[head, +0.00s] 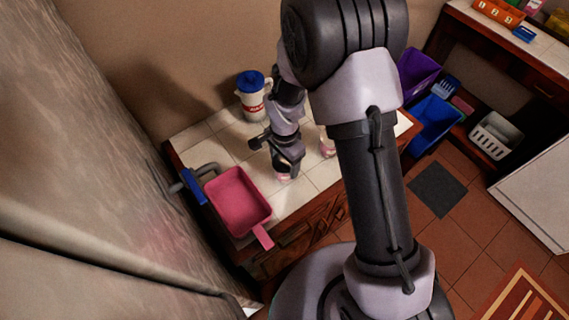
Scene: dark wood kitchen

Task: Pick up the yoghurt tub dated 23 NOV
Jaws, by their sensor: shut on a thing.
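My gripper (285,166) is low over the white tiled counter (215,145), pointing down. It is shut on a small pink and white tub (284,177), mostly hidden by the jaws. A second small pink and white tub (327,148) stands to the right on the counter, partly covered by my arm. No date can be read on either tub, so I cannot tell which one bears 23 NOV.
A white jug with a blue lid (252,97) stands behind my gripper. A pink pan with a handle (238,203) lies at the counter's front left, beside a grey and blue fitting (194,187). Purple (419,75) and blue bins (435,122) are at right.

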